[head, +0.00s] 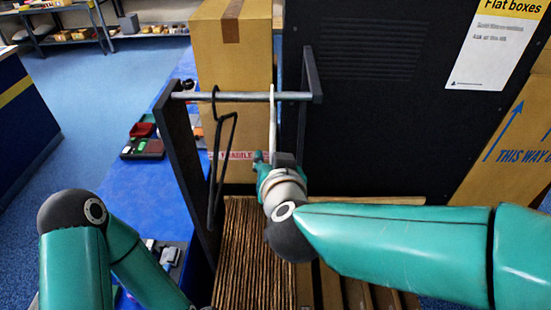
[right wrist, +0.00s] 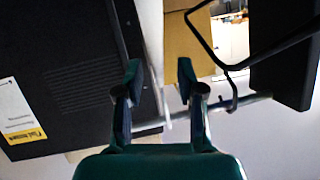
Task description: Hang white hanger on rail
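The white hanger (head: 272,120) shows nearly edge-on in the head view, upright at the right part of the grey rail (head: 240,96). Its top reaches just above the rail, and its hook appears to be over it. In the right wrist view the white hanger (right wrist: 151,40) passes between the fingers of my right gripper (right wrist: 160,78). The fingers stand apart, with a visible gap beside the hanger. In the head view my right gripper (head: 272,160) is just below the rail, partly hidden by its own wrist. My left gripper is out of view; only its arm shows.
A black hanger (head: 222,150) hangs on the rail to the left; it also shows in the wrist view (right wrist: 205,40). Dark posts (head: 185,150) hold the rail. A tall carton (head: 235,50) stands behind. A black panel (head: 390,80) is at right.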

